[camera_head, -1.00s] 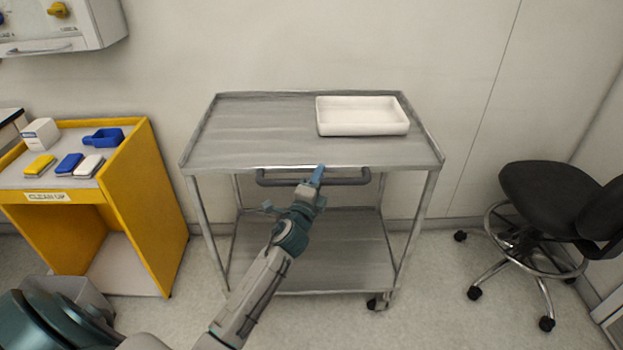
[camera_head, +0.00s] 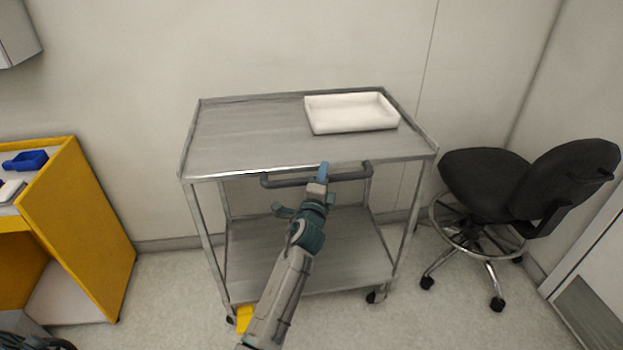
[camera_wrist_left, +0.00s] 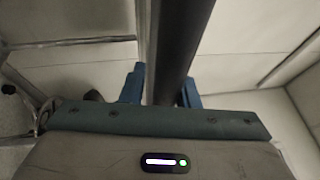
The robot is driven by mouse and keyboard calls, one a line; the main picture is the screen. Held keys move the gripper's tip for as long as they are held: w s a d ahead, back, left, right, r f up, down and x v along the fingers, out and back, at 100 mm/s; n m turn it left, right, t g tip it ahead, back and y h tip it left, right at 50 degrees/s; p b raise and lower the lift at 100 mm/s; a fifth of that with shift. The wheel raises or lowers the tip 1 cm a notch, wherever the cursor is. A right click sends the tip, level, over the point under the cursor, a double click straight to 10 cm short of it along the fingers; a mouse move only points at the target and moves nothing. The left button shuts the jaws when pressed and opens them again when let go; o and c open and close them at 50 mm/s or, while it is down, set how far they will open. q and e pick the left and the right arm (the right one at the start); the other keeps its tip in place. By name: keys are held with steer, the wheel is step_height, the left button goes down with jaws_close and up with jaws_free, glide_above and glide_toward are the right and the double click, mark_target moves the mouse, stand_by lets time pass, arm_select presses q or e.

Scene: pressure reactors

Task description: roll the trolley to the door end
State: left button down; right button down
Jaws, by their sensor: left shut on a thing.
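The grey metal trolley (camera_head: 250,140) stands along the wall in the middle of the head view, with a top deck, a lower shelf (camera_head: 300,250) and castors. A dark grey handle bar (camera_head: 345,176) runs along its near side. My left gripper (camera_head: 323,172) is shut on this handle. In the left wrist view the dark handle (camera_wrist_left: 178,45) passes between the two blue fingers (camera_wrist_left: 160,88). A white tray (camera_head: 350,113) lies on the top deck at the back right. My right gripper is not in view.
A black swivel chair (camera_head: 490,185) with a wheeled base stands close to the right of the trolley. A pale door-like panel (camera_head: 595,275) shows at the right edge. A yellow object (camera_head: 244,318) shows low near the trolley's left castor.

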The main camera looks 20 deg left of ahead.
arm_select(q)
steer(key=shift+w+d+r, duration=0.2)
steer(key=shift+d+r, duration=0.1)
steer(key=shift+r, duration=0.25)
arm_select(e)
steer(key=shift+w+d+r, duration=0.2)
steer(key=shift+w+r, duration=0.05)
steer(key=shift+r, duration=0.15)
arm_select(q)
steer(key=c, duration=1.3)
jaws_free()
steer(key=shift+f, duration=0.1)
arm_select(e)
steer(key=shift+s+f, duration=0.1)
arm_select(q)
steer(key=shift+s+f, duration=0.1)
steer(key=shift+f, duration=0.05)
